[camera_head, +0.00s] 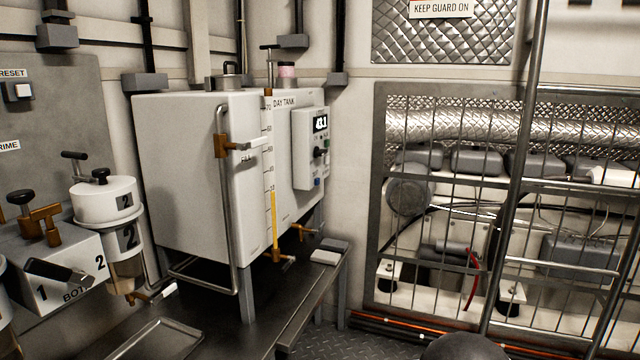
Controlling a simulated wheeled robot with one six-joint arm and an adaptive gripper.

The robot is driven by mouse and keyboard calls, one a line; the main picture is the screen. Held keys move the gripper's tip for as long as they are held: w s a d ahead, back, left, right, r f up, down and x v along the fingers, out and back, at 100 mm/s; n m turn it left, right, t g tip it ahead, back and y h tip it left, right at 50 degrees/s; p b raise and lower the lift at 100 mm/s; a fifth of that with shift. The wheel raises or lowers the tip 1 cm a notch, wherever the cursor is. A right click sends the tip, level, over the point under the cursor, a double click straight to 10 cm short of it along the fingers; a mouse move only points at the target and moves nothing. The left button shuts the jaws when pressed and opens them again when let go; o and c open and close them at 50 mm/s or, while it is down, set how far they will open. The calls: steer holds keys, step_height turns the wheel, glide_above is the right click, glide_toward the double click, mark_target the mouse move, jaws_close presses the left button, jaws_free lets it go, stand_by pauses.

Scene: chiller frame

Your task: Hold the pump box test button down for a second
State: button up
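The pump box (309,149) is a light grey box on the right part of the day tank's front face. My gripper is not in view. A dark rounded shape (465,347) at the bottom edge may be part of my arm.
The white day tank (190,170) stands on a dark bench (235,335). A bent pipe and brown-handled valve (222,146) stick out in front of it. Filter canisters (104,200) are at left. A barred guard (450,200) and upright pole (520,150) stand at right.

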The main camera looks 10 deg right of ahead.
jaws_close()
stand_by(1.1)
